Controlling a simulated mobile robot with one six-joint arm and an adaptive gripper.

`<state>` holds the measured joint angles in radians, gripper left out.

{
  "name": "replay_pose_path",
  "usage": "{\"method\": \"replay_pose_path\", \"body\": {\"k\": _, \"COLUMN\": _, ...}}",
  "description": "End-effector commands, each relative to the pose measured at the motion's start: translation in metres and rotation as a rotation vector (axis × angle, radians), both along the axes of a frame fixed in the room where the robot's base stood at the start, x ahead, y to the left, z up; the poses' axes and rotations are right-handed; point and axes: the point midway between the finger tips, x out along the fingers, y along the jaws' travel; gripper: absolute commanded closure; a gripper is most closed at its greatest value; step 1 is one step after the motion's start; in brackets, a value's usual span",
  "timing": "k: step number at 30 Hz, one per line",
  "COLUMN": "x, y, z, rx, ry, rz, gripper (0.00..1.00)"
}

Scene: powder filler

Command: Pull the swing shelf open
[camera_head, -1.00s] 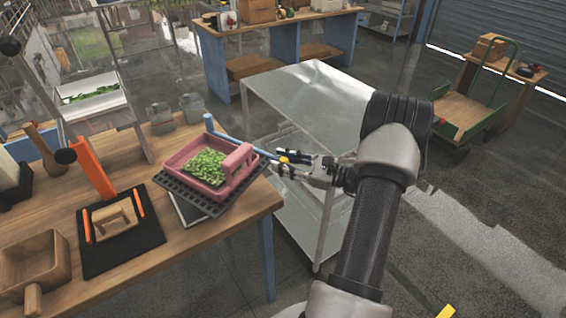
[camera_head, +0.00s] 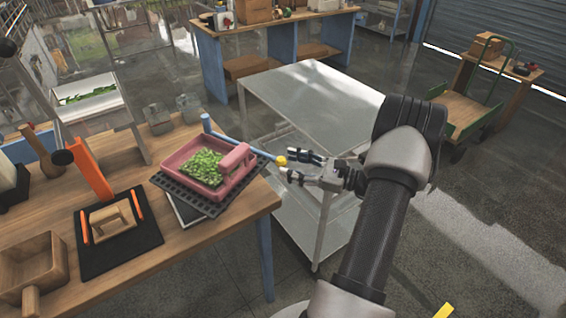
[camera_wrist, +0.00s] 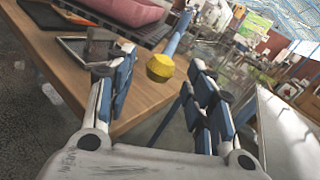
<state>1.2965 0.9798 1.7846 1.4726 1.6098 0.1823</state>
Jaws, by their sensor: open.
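The swing shelf appears as a dark perforated plate (camera_head: 214,207) at the right end of the wooden bench; it bears a pink tray of green pieces (camera_head: 178,157). A blue bar (camera_head: 235,140) with a yellow knob (camera_head: 281,160) reaches right past the tray, over the bench edge. My gripper (camera_head: 290,163) is open and empty, just right of the knob. In the wrist view the knob (camera_wrist: 160,68) shows between and a little beyond the open fingertips, apparently clear of both. Where the bar joins the plate is hidden by the tray.
A grey metal table (camera_head: 320,95) stands right of the bench, near my arm. The bench (camera_head: 130,265) also holds a black mat (camera_head: 100,268) with a wooden block and a wooden scoop box (camera_head: 35,262). Open floor lies right of my arm.

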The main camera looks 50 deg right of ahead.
Motion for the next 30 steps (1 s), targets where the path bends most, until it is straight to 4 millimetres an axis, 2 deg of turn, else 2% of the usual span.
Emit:
{"method": "replay_pose_path", "body": {"k": 1, "x": -0.012, "y": -0.006, "z": 0.0, "rx": 0.0, "ry": 0.0, "rz": -0.006, "gripper": 0.51}}
{"method": "replay_pose_path", "body": {"k": 6, "x": -0.046, "y": -0.019, "z": 0.0, "rx": -0.001, "ry": -0.001, "rz": -0.004, "gripper": 0.51}}
{"method": "replay_pose_path", "body": {"k": 12, "x": -0.071, "y": -0.029, "z": 0.0, "rx": 0.0, "ry": -0.002, "rz": -0.002, "gripper": 0.51}}
{"method": "replay_pose_path", "body": {"k": 23, "x": -0.078, "y": -0.031, "z": 0.0, "rx": 0.0, "ry": -0.001, "rz": 0.001, "gripper": 0.51}}
{"method": "replay_pose_path", "body": {"k": 26, "x": -0.078, "y": -0.03, "z": 0.0, "rx": 0.012, "ry": 0.003, "rz": -0.001, "gripper": 0.56}}
{"method": "replay_pose_path", "body": {"k": 29, "x": -0.083, "y": -0.022, "z": -0.004, "rx": 0.132, "ry": 0.039, "rz": -0.021, "gripper": 0.62}}
{"method": "replay_pose_path", "body": {"k": 30, "x": -0.086, "y": -0.017, "z": -0.006, "rx": 0.226, "ry": 0.066, "rz": -0.035, "gripper": 0.65}}
